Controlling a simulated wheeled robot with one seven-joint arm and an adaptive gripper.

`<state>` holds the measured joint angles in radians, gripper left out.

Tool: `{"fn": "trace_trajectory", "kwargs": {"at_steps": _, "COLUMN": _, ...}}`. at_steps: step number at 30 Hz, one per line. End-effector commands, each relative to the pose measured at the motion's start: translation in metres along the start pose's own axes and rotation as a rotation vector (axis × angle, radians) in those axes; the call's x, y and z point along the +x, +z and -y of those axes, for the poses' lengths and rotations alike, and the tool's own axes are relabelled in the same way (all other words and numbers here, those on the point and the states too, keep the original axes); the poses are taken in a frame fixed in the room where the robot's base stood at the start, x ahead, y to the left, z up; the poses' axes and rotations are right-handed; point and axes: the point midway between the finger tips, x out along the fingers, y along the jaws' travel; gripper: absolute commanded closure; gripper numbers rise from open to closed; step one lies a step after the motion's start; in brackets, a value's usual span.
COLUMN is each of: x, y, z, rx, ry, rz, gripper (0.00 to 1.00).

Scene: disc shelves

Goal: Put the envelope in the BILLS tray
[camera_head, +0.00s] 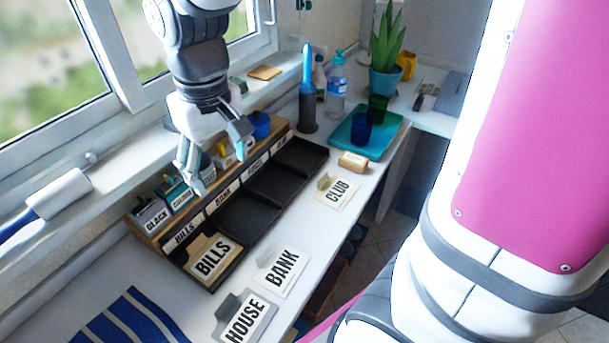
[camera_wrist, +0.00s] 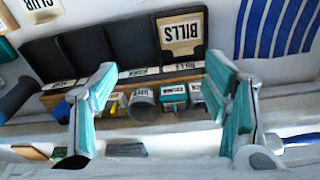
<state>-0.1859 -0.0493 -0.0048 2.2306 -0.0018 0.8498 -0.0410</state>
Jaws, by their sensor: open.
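The brown envelope with a white BILLS label (camera_head: 212,257) lies in the nearest compartment of the dark tray rack (camera_head: 245,215). That compartment carries a BILLS label (camera_head: 184,234) on its back edge. The envelope (camera_wrist: 182,34) shows at upper right in the wrist view, apart from my fingers. My gripper (camera_head: 220,172) is open and empty. It hangs above the back of the rack, over the small containers. In the wrist view its two fingers (camera_wrist: 160,75) are spread wide with nothing between them.
Envelopes marked BANK (camera_head: 281,270), HOUSE (camera_head: 244,318) and CLUB (camera_head: 338,191) lie on the white desk. Several small containers stand behind the rack, including a teal one (camera_head: 177,193). A blue tray (camera_head: 366,137) holding cups, a bottle (camera_head: 337,85) and a plant (camera_head: 386,55) stand farther back.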

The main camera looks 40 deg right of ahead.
Motion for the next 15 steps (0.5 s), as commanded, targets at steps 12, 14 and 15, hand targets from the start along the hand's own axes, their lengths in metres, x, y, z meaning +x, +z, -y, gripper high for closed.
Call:
{"fn": "trace_trajectory", "kwargs": {"at_steps": 12, "x": -0.068, "y": 0.135, "z": -0.025, "rx": 0.169, "ry": 0.021, "rz": -0.11, "gripper": 0.31}}
{"fn": "trace_trajectory", "kwargs": {"at_steps": 14, "x": -0.07, "y": 0.15, "z": -0.026, "rx": 0.186, "ry": 0.023, "rz": -0.122, "gripper": 0.31}}
{"fn": "trace_trajectory", "kwargs": {"at_steps": 15, "x": -0.07, "y": 0.159, "z": -0.026, "rx": 0.197, "ry": 0.025, "rz": -0.127, "gripper": 0.31}}
